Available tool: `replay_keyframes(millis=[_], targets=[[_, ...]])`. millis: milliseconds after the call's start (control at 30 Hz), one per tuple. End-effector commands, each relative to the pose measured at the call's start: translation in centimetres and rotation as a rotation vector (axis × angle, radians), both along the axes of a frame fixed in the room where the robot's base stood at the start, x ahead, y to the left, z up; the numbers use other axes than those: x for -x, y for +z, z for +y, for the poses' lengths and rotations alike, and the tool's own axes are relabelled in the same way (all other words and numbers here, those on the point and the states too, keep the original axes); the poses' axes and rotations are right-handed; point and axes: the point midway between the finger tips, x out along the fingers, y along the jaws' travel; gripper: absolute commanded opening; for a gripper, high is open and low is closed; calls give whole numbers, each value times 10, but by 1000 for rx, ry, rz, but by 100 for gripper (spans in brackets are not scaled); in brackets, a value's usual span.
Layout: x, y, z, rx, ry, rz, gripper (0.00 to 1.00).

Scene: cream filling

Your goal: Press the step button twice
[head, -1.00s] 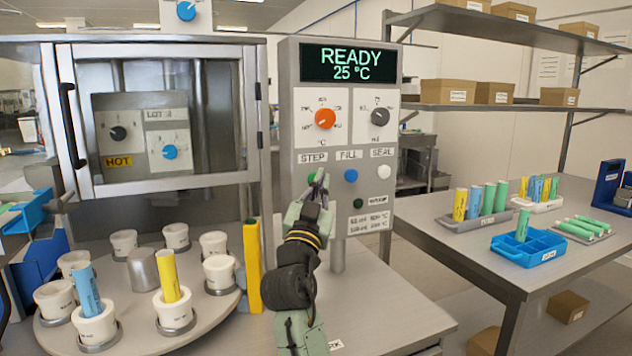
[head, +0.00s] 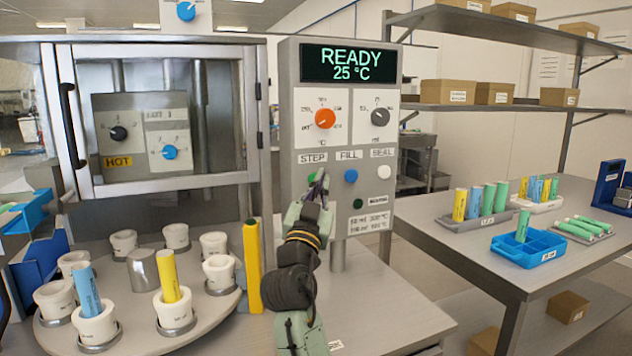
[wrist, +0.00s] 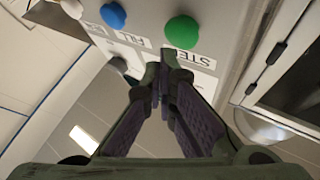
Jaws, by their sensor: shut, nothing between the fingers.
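The step button is a green round button under the STEP label on the grey control panel. It shows in the head view (head: 312,175), partly hidden by my gripper, and clearly in the wrist view (wrist: 182,32). My gripper (head: 319,182) is shut and empty, close in front of the panel just below the button. In the wrist view my gripper's fingertips (wrist: 167,66) sit below the green button in the picture, apparently apart from it. The display (head: 348,64) reads READY and 25 °C.
The blue FILL button (head: 351,175) and white SEAL button (head: 384,172) are to the right of the step button. A small dark green button (head: 358,203) is below them. A yellow post (head: 252,268) and a turntable (head: 135,322) with white cups stand at left.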

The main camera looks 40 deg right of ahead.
Motion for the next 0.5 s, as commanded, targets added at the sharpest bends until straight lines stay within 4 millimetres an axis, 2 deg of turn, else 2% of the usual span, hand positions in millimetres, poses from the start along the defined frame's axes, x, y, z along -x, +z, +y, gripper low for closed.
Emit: replay_keyframes(millis=[500], targets=[[-8, 0, -2, 1, -1, 0, 0]])
